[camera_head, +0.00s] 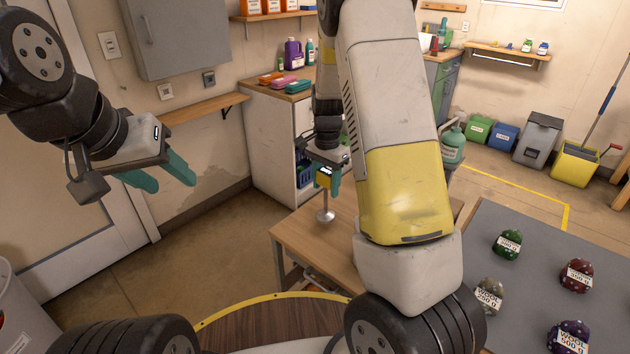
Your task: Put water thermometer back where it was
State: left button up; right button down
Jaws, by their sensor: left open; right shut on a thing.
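My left gripper (168,176) is open and empty, in the air at the left, well apart from the thermometer. My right arm hides much of the table.
A grey table (530,220) at the right holds several dark rounded items with white labels. A white cabinet (270,130) stands behind the wooden table. Bins (537,138) and a yellow mop bucket (575,165) stand at the back right. The floor at left is clear.

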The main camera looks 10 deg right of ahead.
aim_at(324, 215)
jog(key=shift+s+a+f, duration=0.1)
jog(key=shift+a+f, duration=0.05)
jog(key=shift+f, duration=1.6)
jog(key=c, duration=0.7)
grip_release()
